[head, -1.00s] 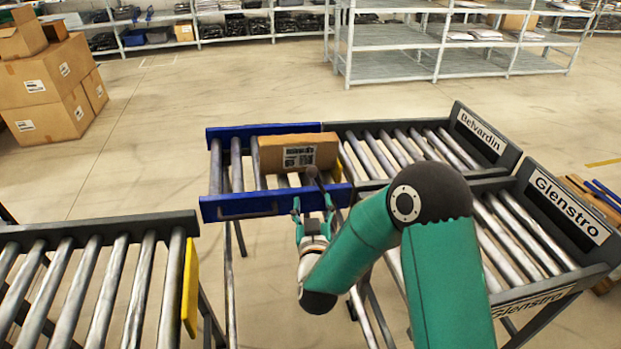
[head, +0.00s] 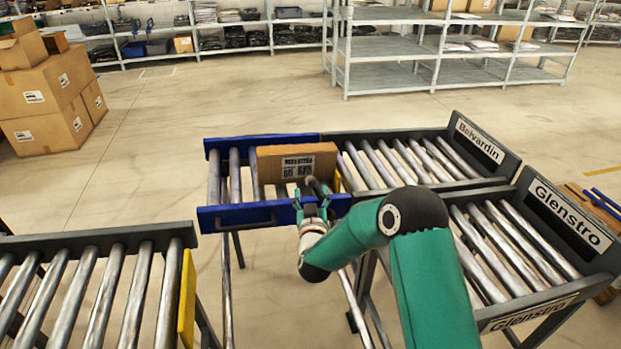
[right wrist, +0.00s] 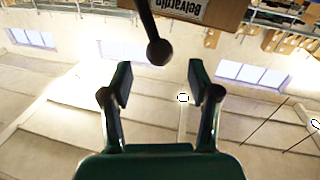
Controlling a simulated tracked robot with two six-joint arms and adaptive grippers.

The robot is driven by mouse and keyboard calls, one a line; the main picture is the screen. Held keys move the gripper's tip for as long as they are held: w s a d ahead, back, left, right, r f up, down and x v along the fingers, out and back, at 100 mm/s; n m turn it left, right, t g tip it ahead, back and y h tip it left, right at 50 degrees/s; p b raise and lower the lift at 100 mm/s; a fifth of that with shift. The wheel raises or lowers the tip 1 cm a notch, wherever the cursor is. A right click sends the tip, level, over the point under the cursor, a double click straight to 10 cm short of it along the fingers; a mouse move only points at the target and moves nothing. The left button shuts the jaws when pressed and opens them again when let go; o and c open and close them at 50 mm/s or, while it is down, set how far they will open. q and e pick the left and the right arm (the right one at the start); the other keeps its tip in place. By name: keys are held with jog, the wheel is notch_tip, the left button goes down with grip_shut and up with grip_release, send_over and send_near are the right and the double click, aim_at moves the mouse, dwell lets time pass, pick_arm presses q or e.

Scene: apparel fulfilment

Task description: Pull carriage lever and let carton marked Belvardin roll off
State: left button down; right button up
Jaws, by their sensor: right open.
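The blue carriage (head: 240,218) with rollers stands level with the Belvardin lane, at its left end. The brown carton (head: 326,160) lies on the carriage; its label reads Belvardin, upside down, in the right wrist view (right wrist: 185,8). The carriage lever (head: 314,185), a dark rod with a ball knob, rises at the carriage's near side. The knob shows in the right wrist view (right wrist: 160,52) just ahead of the gap between the fingers. My right gripper (head: 311,203) is open and empty around no object, close to the knob. My left gripper is out of view.
The Belvardin lane (head: 425,136) is empty and adjoins the carriage; a yellow plate (head: 338,184) shows at the carriage's right end. The empty Glenstro lane (head: 591,271) lies nearer. A roller conveyor (head: 100,240) with a yellow end plate (head: 187,300) is at the left.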

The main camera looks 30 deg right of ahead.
aim_at(311, 186)
jog(key=p+x, duration=0.1)
jog(key=x, duration=0.4)
jog(key=shift+w+d, duration=0.2)
jog(key=shift+w, duration=0.15)
grip_shut()
